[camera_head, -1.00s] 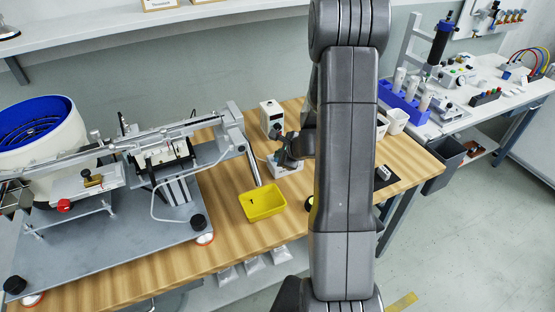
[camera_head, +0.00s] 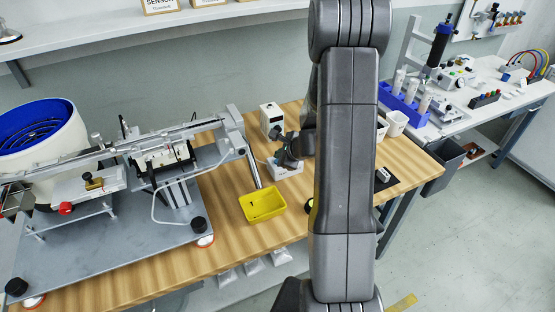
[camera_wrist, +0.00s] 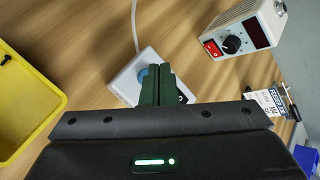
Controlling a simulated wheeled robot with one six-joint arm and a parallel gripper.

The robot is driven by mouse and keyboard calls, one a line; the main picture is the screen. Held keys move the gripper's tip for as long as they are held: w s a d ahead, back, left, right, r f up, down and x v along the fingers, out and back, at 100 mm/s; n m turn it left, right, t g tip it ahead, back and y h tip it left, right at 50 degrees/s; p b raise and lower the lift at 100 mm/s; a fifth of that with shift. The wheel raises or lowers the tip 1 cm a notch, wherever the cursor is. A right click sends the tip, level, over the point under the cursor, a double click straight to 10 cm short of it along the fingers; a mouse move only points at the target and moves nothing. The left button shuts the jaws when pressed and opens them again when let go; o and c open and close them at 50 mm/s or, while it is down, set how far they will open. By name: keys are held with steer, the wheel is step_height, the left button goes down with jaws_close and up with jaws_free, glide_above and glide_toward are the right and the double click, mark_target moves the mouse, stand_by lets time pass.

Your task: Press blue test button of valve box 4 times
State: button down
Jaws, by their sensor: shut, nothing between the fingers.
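The valve box is a small white box (camera_head: 290,169) on the wooden table, with a cable running from it. It also shows in the wrist view (camera_wrist: 124,84), where its blue button (camera_wrist: 143,74) is partly hidden behind my fingers. My gripper (camera_wrist: 157,72) is shut and empty, its fingertips over the box beside or on the button. I cannot tell whether they touch it. In the head view my gripper (camera_head: 284,155) is above the box, coming in from the right.
A yellow bin (camera_head: 263,205) stands in front of the box. A white controller with a red switch and black knob (camera_wrist: 236,42) stands behind it. A feeder with a blue bowl (camera_head: 35,122) fills the left. Bare wood lies between the bin and the box.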

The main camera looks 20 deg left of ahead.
steer(key=shift+r, duration=0.15)
step_height(320, 180, up, 5)
steer(key=p, duration=0.4)
stand_by(2.8)
